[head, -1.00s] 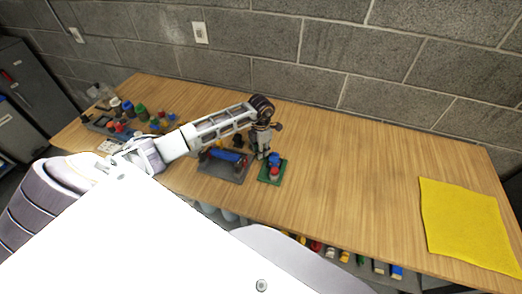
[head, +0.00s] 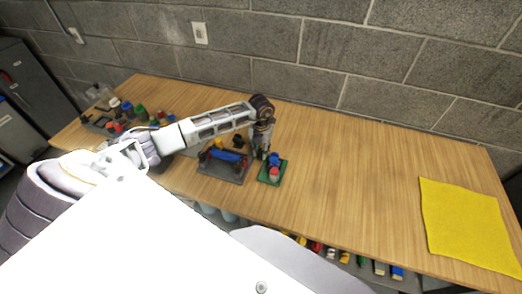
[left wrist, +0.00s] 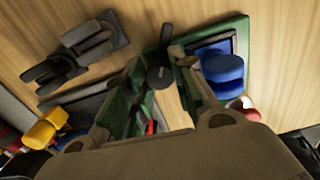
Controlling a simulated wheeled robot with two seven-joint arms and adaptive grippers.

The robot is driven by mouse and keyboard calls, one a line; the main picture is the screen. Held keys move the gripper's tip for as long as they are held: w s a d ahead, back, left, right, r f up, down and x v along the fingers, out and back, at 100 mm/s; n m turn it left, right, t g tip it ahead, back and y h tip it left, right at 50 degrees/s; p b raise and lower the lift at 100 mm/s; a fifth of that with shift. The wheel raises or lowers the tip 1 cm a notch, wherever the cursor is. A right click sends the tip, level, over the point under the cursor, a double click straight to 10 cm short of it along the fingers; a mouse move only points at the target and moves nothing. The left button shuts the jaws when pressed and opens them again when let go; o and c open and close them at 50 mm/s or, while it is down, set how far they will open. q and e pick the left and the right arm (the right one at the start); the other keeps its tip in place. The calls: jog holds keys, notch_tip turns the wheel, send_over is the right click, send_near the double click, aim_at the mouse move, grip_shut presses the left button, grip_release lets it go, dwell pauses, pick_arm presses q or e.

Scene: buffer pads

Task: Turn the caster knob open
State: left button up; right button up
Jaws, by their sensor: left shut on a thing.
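A small green board (head: 264,178) lies on the wooden table and carries blue round parts (head: 274,159) and a red-and-white part (head: 275,174). My left gripper (head: 262,151) points down at the far left corner of this board. In the left wrist view, a dark knob with a short stem (left wrist: 160,76) shows between the fingertips (left wrist: 162,95), at the green board's edge (left wrist: 181,66). The gripper is shut on what looks like this knob. The blue parts (left wrist: 222,68) are just to the right of the fingers. My right gripper is not in view.
A grey board with a blue bar (head: 229,156) stands close to the left of the green board. Several coloured parts (head: 140,110) stand at the far left. A yellow cloth (head: 465,225) lies at the right. The table between is clear.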

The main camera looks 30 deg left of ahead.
pick_arm(q)
jog(key=n, duration=0.3)
jog(key=shift+n, duration=1.5)
jog(key=o, duration=1)
jog(key=shift+o, duration=0.2)
jog(key=shift+m, duration=0.3)
